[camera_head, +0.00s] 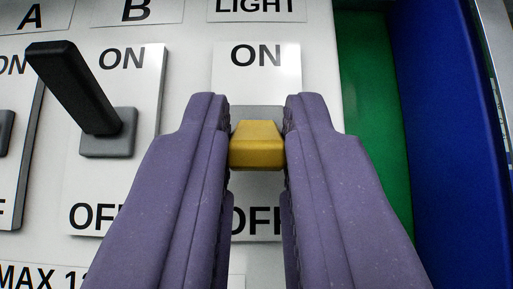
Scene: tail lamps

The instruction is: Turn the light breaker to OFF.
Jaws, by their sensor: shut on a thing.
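The light breaker's yellow lever (256,145) is between the two purple fingers of my gripper (257,140), which is shut on it. The lever sits on a grey base, mostly hidden by the fingers, on a white plate (258,62) under the LIGHT label (256,6). ON is printed above the lever and OFF below it, partly covered by the fingers. The lever's end faces the camera, so I cannot tell its exact tilt.
Breaker B's black lever (72,88) is close on the left, tilted up toward ON. Breaker A's plate (20,150) is at the left edge. A green strip (372,110) and a blue wall (440,130) stand on the right.

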